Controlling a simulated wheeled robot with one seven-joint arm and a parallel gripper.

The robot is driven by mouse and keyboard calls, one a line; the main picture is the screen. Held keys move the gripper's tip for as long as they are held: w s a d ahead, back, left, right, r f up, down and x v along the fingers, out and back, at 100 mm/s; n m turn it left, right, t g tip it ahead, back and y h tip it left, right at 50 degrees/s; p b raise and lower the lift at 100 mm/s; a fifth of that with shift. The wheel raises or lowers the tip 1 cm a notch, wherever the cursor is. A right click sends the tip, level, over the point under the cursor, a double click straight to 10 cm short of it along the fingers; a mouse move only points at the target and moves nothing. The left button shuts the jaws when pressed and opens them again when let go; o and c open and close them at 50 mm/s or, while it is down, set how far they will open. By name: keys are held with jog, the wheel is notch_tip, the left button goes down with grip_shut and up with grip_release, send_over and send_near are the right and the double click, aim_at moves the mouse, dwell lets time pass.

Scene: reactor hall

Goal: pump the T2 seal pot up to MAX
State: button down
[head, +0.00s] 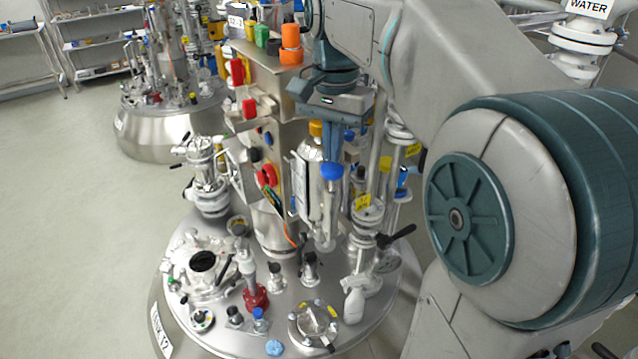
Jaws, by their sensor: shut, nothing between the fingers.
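The tank lid with a partly readable label (159,332) ending in "2" fills the lower middle of the head view. A silver upright vessel (312,150), possibly the seal pot, stands on the lid's far side, with a narrow pale strip on its left. I cannot read a level or a MAX mark. A round blue knob (331,171) tops an upright metal cylinder (328,212) beside the vessel. My gripper (333,156) points down, shut and empty, directly above the knob in the picture. I cannot tell whether the fingertips touch it.
Pipes and a valve with a black handle (396,237) stand close on the right. Open floor (70,200) lies at the left.

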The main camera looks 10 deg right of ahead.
aim_at(333, 168)
jog(key=shift+f, duration=0.1)
dwell(0.3)
jog(key=shift+f+b, duration=1.35)
jog(key=shift+f, duration=0.5)
jog(key=shift+r, duration=0.2)
notch_tip(333, 168, up, 4)
jog(key=p, duration=0.3)
jog(key=shift+f+p, duration=0.2)
jog(key=shift+p, duration=0.2)
jog(key=shift+f, duration=0.15)
